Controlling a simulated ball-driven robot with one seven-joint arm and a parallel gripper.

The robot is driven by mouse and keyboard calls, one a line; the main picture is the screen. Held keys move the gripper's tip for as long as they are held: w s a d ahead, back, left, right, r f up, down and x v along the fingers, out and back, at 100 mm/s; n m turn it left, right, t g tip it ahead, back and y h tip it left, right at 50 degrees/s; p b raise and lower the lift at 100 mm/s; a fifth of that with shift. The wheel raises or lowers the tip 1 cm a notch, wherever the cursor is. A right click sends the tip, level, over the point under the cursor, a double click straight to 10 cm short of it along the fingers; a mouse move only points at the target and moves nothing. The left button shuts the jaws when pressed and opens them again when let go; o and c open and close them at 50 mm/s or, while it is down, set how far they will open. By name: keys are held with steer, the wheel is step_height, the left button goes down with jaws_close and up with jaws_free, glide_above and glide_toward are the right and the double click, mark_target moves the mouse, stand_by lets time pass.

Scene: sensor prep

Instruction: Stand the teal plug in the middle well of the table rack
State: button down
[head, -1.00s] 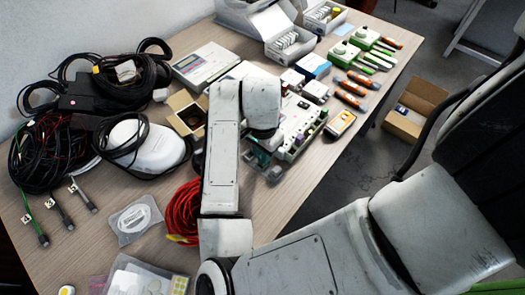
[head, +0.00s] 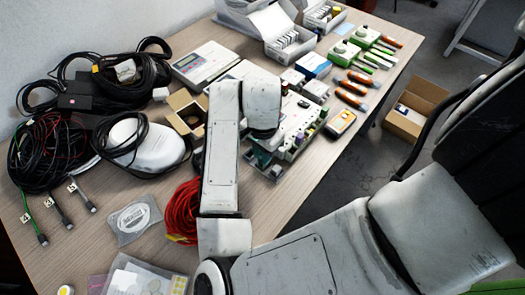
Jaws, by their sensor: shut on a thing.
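My arm reaches over the table, and its white wrist link is in front of the working area. My gripper's fingers are hidden below and behind that link, so I cannot see what is between them. I cannot make out the teal plug. A small dark green board-like thing (head: 262,160) lies below my wrist.
Black cables and a white device (head: 148,145) crowd the left of the table (head: 95,255). A red cable coil (head: 183,212) lies beside my arm. Orange-handled tools (head: 352,92) and a yellow meter (head: 340,123) lie at the right. A cardboard box (head: 412,112) stands on the floor.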

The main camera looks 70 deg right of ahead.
steer(key=shift+f, duration=0.15)
stand_by(0.3)
steer(key=c, duration=1)
jaws_free()
steer(key=shift+o, duration=0.4)
steer(key=shift+o, duration=0.5)
steer(key=shift+r+p, duration=2.75)
steer(key=shift+r, duration=0.75)
